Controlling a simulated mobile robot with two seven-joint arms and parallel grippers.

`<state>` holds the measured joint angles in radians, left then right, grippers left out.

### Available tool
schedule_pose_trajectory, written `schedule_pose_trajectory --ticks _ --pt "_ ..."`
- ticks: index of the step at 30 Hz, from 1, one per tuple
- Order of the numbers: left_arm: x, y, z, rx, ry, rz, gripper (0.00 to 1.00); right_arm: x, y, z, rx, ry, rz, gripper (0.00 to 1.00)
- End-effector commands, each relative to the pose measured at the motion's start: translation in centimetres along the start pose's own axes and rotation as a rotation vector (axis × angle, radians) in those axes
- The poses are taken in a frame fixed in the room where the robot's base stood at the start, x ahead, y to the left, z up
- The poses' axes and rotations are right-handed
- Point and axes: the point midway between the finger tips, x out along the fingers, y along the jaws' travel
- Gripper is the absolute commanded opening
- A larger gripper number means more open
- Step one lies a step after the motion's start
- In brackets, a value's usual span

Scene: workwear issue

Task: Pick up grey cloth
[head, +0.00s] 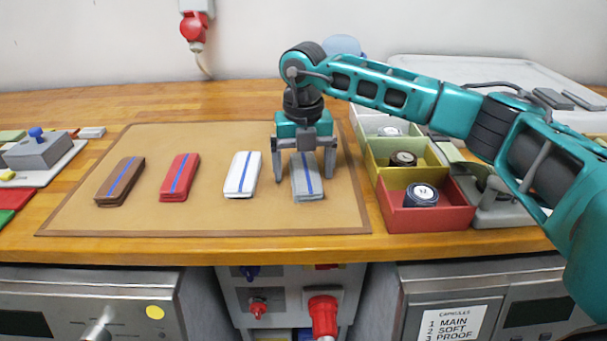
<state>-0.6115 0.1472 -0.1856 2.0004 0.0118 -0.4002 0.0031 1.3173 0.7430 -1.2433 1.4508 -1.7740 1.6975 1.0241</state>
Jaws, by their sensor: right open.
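The grey cloth (308,188) is a folded bundle with a blue stripe. It lies at the right end of a row of folded cloths on a tan mat (215,214). My right gripper (304,172) points down over the grey cloth, with its fingers spread. One finger is at the cloth's left side and the other at its right; whether they touch it I cannot tell. The gripper body hides the cloth's far end. My left gripper is not in view.
White (242,175), red (179,178) and brown (119,182) folded cloths lie to the left, spaced apart. A red bin (430,220), a yellow-green bin (378,172) and a pale bin stand close on the right, holding rolls.

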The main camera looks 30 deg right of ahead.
Motion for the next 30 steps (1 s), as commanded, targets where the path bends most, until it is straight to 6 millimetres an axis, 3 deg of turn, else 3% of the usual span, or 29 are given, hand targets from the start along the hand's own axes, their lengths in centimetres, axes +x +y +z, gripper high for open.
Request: schedule_pose_trajectory --ticks 4,23,30 --pt "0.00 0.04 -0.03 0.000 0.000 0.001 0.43 -0.03 -0.01 0.01 0.000 0.000 0.000 0.91" --pt "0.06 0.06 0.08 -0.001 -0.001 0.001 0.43 -0.08 -0.01 0.01 0.000 0.000 0.000 0.31" --pt "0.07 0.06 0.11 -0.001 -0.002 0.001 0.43 -0.17 0.00 0.02 0.000 -0.001 0.000 0.31"
